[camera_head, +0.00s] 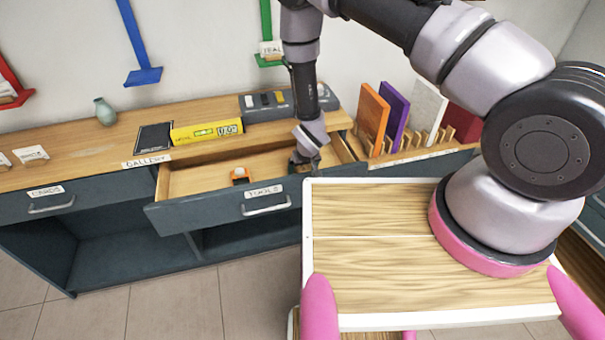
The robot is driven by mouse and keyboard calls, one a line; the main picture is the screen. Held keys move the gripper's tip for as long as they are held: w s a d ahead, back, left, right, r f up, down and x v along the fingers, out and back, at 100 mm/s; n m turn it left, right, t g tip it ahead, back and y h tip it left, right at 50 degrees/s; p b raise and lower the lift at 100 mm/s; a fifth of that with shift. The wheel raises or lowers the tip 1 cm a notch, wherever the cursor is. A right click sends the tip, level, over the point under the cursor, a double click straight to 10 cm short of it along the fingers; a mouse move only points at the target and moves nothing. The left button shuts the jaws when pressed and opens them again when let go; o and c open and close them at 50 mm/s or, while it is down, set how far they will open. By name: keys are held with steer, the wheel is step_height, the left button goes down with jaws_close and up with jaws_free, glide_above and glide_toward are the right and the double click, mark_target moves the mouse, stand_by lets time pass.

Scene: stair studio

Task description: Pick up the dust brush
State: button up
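My arm reaches down into the open drawer labelled TOOLS (180,222), with my gripper (303,164) low at the drawer's right end. The fingers are small and dark here, and I cannot tell whether they are open, shut or holding something. I cannot make out a dust brush for sure; it may be hidden behind or under the gripper. A small orange and black object (241,176) lies in the drawer, left of my gripper and apart from it. I cannot tell what it is.
On the counter behind the drawer are a yellow box (206,132), a black flat item (153,137), a grey tray (262,108) and a green vase (105,111). Upright orange (371,118) and purple (394,112) panels stand right of my gripper. The drawer's left part is mostly bare.

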mark_target(303, 168)
jaws_close()
steer(key=shift+r, duration=0.1)
step_height(303, 168, up, 10)
steer(key=shift+r, duration=0.2)
stand_by(0.4)
